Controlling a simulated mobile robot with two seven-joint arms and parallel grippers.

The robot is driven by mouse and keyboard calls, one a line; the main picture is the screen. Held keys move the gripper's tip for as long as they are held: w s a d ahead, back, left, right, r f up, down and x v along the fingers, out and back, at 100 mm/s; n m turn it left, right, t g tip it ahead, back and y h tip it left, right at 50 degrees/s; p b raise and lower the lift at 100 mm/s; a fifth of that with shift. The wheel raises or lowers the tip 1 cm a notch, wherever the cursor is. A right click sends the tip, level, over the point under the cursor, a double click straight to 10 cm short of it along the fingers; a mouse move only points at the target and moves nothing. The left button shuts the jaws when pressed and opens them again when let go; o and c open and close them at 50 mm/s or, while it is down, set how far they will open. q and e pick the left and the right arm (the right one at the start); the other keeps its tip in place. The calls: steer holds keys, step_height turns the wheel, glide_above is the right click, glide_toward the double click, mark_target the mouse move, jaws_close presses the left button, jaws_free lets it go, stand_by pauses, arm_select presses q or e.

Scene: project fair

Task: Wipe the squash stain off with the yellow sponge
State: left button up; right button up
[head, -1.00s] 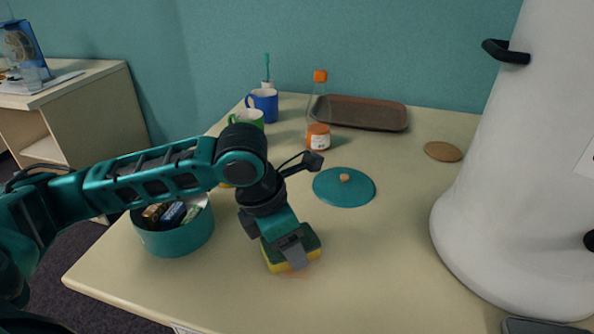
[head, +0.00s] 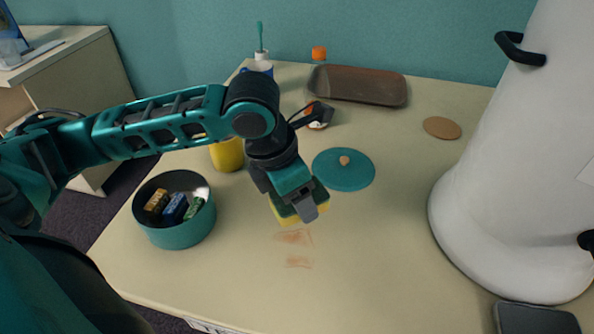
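The yellow sponge (head: 284,213), with a dark green top, is held in my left gripper (head: 308,210), which is shut on it. The sponge is just behind the stain; I cannot tell whether it touches the table. The squash stain (head: 296,238) shows as faint orange-brown smears on the cream table (head: 370,270), with a second patch nearer the front edge. My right gripper is not in view.
A teal tin (head: 178,236) with small packets stands left of the sponge; a yellow mug (head: 228,154) is behind it. A big white container (head: 500,190) stands right.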

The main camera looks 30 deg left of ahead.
arm_select(q)
steer(key=shift+r, duration=1.45)
